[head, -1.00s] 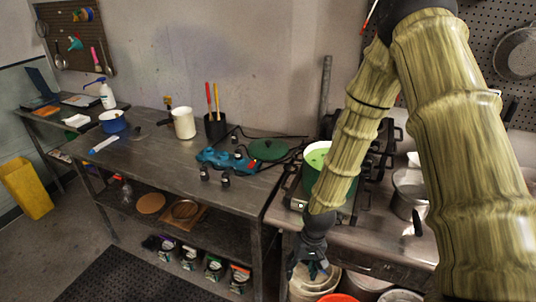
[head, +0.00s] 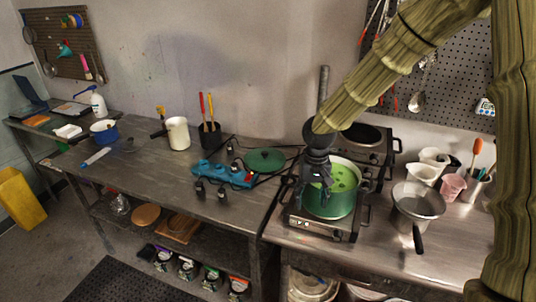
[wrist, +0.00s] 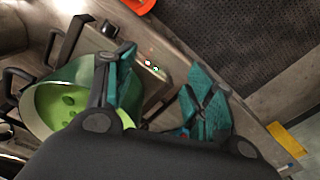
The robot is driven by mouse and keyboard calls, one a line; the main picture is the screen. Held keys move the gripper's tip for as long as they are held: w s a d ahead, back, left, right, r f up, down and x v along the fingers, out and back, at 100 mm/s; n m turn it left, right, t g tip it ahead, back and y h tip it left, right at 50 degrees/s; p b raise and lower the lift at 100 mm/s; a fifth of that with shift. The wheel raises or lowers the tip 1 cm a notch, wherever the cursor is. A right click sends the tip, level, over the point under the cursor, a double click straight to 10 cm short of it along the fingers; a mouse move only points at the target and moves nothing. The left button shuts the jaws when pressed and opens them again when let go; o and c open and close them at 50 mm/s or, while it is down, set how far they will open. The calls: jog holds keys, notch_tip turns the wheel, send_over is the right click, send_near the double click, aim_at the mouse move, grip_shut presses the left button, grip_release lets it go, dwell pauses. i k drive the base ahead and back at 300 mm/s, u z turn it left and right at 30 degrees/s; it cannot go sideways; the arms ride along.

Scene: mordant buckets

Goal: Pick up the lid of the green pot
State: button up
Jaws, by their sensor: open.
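The green lid (head: 264,160) lies flat on the metal table, left of the stove, with its knob up. The green pot (head: 328,204) stands uncovered on the stove's front burner, with light green contents and darker green pieces showing. My gripper (head: 313,196) points down at the pot's left side in the head view and hides part of its rim. I cannot tell whether it touches the pot. In the wrist view my gripper (wrist: 165,88) has its teal fingers spread with nothing between them, and the pot (wrist: 50,105) is at the left. The lid is not seen there.
A blue device (head: 222,174) with black cables and small dark bottles lies left of the lid. A white pitcher (head: 178,133) and a black utensil holder (head: 210,135) stand behind. A strainer pan (head: 417,205) is right of the stove.

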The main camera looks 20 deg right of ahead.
aim_at(263, 159)
jog(key=u, duration=0.05)
jog(key=i, duration=1.8)
